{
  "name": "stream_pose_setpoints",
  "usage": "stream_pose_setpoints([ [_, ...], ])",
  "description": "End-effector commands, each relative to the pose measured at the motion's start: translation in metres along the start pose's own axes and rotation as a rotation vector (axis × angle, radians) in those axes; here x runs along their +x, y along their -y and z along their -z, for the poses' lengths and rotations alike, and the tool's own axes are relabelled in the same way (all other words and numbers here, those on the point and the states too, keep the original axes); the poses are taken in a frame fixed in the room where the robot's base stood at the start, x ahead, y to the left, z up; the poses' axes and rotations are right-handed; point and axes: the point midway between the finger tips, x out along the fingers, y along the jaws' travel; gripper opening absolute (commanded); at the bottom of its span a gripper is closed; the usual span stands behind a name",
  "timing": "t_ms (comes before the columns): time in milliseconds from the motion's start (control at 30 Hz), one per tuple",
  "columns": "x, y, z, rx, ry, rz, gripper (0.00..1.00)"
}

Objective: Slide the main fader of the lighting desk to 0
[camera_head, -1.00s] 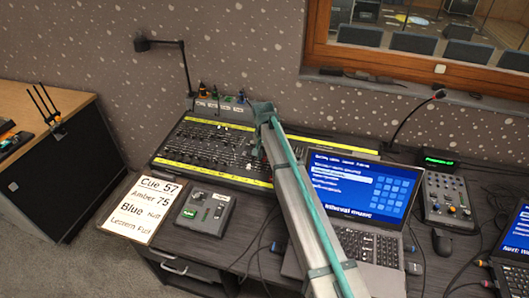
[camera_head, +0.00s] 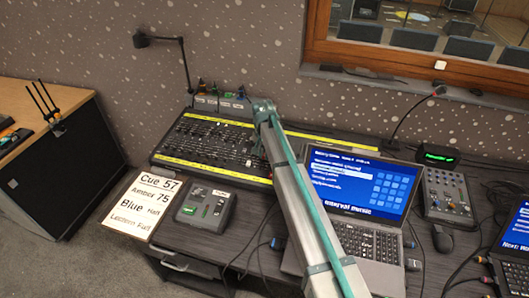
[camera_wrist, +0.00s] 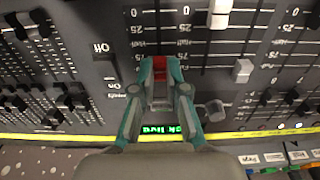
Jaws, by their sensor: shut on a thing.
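The lighting desk (camera_head: 205,147) is a black board with rows of faders and yellow strips along its edges. It fills most of the wrist view. My gripper (camera_wrist: 161,72) is at the centre of the wrist view, its teal fingers shut on a fader cap (camera_wrist: 174,70). Only some red of this cap shows between the fingertips; the rest is hidden. I cannot read its setting or label. In the head view my arm covers the gripper at the desk's right end.
A grey knob (camera_wrist: 215,110) is close to the right finger. A laptop (camera_head: 352,185) stands right of the desk, under my arm.

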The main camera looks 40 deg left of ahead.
Motion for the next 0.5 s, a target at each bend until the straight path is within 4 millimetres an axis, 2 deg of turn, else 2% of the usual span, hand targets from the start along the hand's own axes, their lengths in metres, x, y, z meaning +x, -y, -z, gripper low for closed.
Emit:
stream_pose_setpoints([
  [500,0.0,0.0,-0.025,-0.001,0.001,0.0,0.0],
])
